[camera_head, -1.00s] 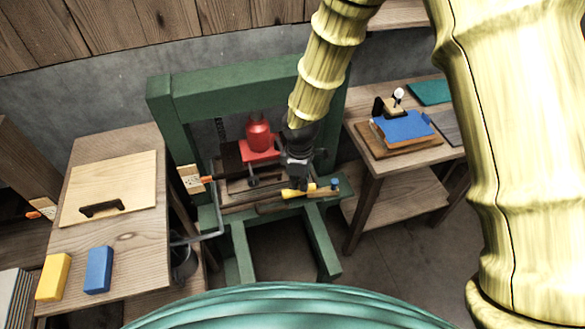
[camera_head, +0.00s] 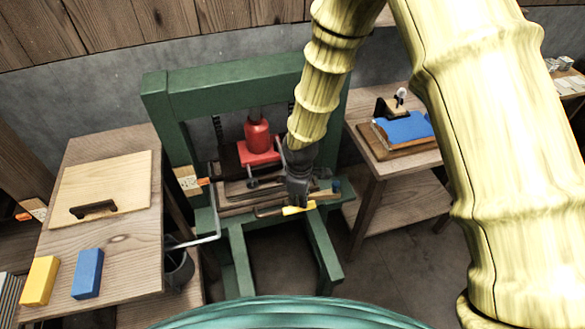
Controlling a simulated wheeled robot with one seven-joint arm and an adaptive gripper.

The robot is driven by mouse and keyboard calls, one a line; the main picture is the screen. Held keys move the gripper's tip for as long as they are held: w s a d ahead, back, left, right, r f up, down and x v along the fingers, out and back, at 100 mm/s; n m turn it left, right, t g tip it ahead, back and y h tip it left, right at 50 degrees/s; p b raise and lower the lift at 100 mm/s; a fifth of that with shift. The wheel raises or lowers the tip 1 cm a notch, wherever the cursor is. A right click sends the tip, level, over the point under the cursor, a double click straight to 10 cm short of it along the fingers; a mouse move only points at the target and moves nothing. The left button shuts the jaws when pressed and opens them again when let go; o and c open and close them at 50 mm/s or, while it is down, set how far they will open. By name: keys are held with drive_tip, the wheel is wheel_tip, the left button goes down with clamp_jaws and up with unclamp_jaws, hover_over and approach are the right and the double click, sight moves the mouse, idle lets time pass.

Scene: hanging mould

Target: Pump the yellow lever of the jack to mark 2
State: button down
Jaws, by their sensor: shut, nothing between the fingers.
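The red jack (camera_head: 257,140) stands inside the green press frame (camera_head: 225,92), above stacked boards on its bed. The yellow lever (camera_head: 298,209) shows as a short yellow piece at the front of the bed. My gripper (camera_head: 297,200) is shut, pointing down, with its fingertips right at the yellow lever. The gripper covers part of the lever, and I cannot tell whether they touch. A pale scale plate with an orange pointer (camera_head: 188,180) is on the left post; its marks are too small to read.
A wooden table (camera_head: 130,245) at left bears a board with a dark handle (camera_head: 93,208), a yellow block (camera_head: 40,281) and a blue block (camera_head: 87,273). A right table (camera_head: 362,168) holds a blue pad (camera_head: 404,127). A bucket (camera_head: 179,268) hangs at the press's left.

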wheel_tip(320, 180, down, 3)
drive_tip(key=shift+f+b, duration=0.15)
drive_tip(key=shift+b, duration=0.6)
wheel_tip(320, 180, up, 16)
drive_tip(key=p, duration=0.8)
drive_tip(key=shift+f+p, duration=0.15)
drive_tip(key=shift+p, duration=0.25)
drive_tip(key=shift+f, duration=0.15)
drive_tip(key=shift+f+b, duration=1.55)
drive_tip(key=shift+f, duration=1.05)
wheel_tip(320, 180, up, 6)
drive_tip(key=p, duration=0.3)
drive_tip(key=shift+f, duration=0.25)
drive_tip(key=shift+r, duration=0.1)
